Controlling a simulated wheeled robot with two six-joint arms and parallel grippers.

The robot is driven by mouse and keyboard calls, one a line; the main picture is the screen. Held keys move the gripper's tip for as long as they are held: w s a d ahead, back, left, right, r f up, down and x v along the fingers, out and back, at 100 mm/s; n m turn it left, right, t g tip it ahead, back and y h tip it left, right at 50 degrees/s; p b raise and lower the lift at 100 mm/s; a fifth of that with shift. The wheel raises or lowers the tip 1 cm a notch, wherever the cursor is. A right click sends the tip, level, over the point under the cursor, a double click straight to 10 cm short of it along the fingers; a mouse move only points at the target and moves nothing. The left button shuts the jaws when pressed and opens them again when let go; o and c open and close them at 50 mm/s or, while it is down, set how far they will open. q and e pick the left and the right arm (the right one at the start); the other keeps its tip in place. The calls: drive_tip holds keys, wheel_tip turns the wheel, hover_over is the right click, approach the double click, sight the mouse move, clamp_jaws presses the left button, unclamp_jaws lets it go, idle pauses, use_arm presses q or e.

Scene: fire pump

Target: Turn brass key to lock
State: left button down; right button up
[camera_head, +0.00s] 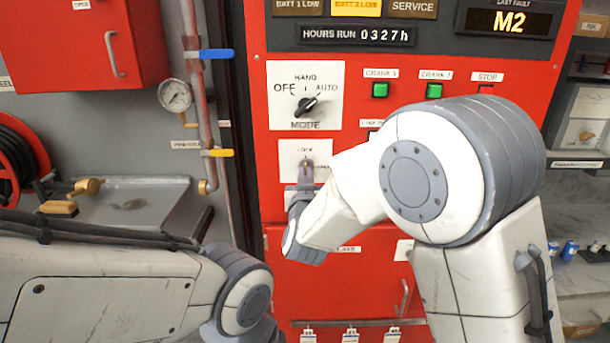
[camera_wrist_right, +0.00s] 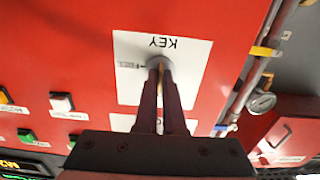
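The key switch (camera_head: 307,163) is on a white plate on the red panel, below the mode knob, with a LOCK label above it. In the right wrist view the picture is upside down and the plate (camera_wrist_right: 188,72) reads KEY around the round grey lock (camera_wrist_right: 147,62). My right gripper (camera_wrist_right: 159,72) has its dark fingers close together at the lock, with a thin brass-coloured strip of the key (camera_wrist_right: 160,104) between them. The fingers hide most of the key, so its angle is unclear. In the head view my right gripper (camera_head: 304,186) is just below the lock. My left gripper is out of view.
The mode knob (camera_head: 305,105) is above the key plate. Green buttons (camera_head: 380,90) are to its right. A pipe with a blue lever (camera_head: 216,54) and a yellow lever (camera_head: 218,153) runs left of the panel. Key tags (camera_head: 350,336) hang low in front.

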drive_tip(key=o, duration=0.4)
drive_tip(key=shift+s, duration=0.1)
drive_tip(key=s+b, duration=0.2)
drive_tip(key=s, duration=0.8)
drive_tip(key=shift+s, duration=0.2)
drive_tip(key=shift+f, duration=0.15)
